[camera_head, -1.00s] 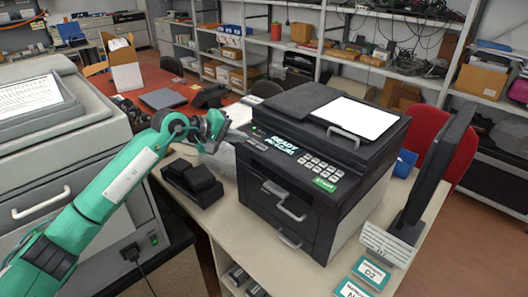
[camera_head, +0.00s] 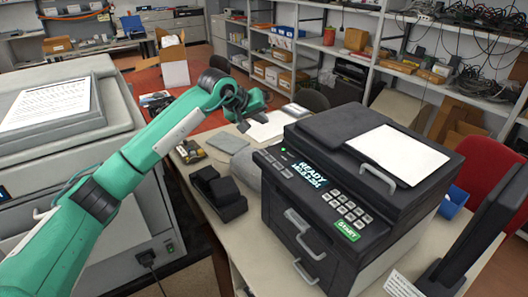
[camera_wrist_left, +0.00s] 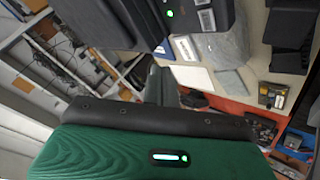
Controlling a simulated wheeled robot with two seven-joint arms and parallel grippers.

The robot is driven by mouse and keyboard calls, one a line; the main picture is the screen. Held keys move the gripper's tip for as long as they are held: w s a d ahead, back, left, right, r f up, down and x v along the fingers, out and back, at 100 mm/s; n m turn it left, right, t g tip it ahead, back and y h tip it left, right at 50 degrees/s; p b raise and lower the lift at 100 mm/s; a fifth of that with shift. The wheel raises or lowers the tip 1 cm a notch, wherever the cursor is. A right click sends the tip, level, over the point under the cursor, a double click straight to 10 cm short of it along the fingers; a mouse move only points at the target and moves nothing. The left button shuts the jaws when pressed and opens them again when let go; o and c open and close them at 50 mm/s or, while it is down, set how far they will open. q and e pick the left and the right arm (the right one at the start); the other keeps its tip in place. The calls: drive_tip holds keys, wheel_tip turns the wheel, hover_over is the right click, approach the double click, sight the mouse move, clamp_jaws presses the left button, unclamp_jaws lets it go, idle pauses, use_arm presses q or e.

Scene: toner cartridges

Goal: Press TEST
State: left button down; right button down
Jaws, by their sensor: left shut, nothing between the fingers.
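The black printer (camera_head: 345,195) stands on the pale table. Its sloped front panel has a display (camera_head: 302,172) lit with READY, a number keypad (camera_head: 347,207) and a green START key (camera_head: 347,230). Small grey keys (camera_head: 268,156) lie left of the display; I cannot read a TEST label. My left gripper (camera_head: 240,124) is shut and empty, pointing down beyond the panel's left end, apart from the printer. In the left wrist view, the printer (camera_wrist_left: 105,22) is at the top, with a green light (camera_wrist_left: 169,14). My right gripper is not in view.
A black tape-dispenser-like object (camera_head: 218,193) and a grey bag (camera_head: 247,174) lie left of the printer. A monitor (camera_head: 485,225) stands at right. A large grey machine (camera_head: 105,150) is at left. White paper (camera_head: 268,126) lies behind the gripper.

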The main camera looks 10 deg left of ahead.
use_arm(q)
drive_tip(key=b, duration=0.2)
hover_over(260, 153)
wheel_tip(260, 153, down, 7)
drive_tip(key=shift+d, duration=0.1)
drive_tip(key=shift+f+b, duration=0.65)
drive_tip(key=shift+f, duration=0.05)
drive_tip(key=shift+s, duration=0.1)
idle(1.3)
drive_tip(key=shift+f+b, duration=0.4)
drive_tip(key=shift+b, duration=0.25)
drive_tip(key=shift+f+b, duration=0.4)
drive_tip(key=shift+b, duration=0.1)
idle(0.5)
idle(0.3)
drive_tip(key=shift+r, duration=0.8)
drive_tip(key=shift+r+p, duration=0.8)
drive_tip(key=shift+r, duration=1.7)
